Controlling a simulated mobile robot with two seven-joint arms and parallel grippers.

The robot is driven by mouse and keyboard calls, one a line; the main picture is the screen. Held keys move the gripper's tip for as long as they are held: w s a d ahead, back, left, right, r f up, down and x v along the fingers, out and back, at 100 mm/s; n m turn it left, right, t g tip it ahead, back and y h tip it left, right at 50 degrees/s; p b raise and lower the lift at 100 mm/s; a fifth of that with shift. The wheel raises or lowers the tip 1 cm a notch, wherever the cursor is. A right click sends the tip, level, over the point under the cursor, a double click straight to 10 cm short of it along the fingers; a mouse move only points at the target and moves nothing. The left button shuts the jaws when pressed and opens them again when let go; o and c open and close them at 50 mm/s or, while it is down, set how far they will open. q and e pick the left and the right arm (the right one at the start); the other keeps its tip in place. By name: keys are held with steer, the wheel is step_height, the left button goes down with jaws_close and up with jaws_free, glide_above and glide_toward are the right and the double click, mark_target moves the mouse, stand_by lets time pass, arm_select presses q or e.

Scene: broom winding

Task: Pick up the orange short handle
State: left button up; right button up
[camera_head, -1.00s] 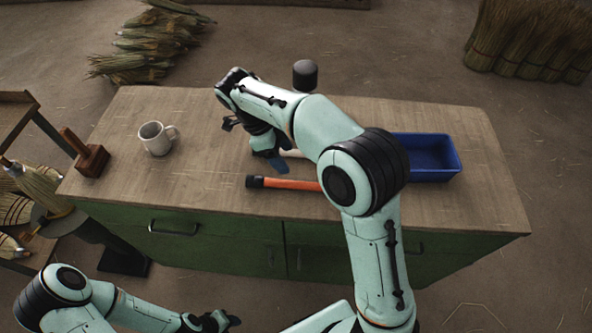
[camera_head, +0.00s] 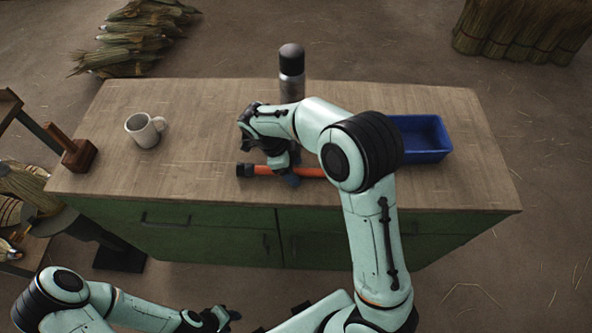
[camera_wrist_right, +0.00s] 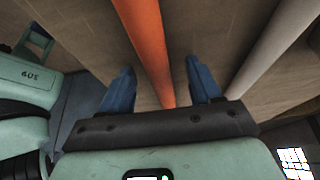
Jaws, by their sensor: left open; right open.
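The orange short handle (camera_head: 262,170) lies on the wooden bench top near its front edge, with a black end at the left; my right arm hides part of it. In the right wrist view the orange handle (camera_wrist_right: 148,45) runs between the two blue fingers of my right gripper (camera_wrist_right: 162,85), which are open on either side of it. In the head view my right gripper (camera_head: 285,175) is over the handle. My left gripper (camera_head: 228,315) is open and empty, low in front of the bench.
A pale rod (camera_wrist_right: 275,50) lies beside the orange handle, just outside one finger. The bench's left middle is clear.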

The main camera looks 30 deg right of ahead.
steer(key=c, duration=1.2)
jaws_close()
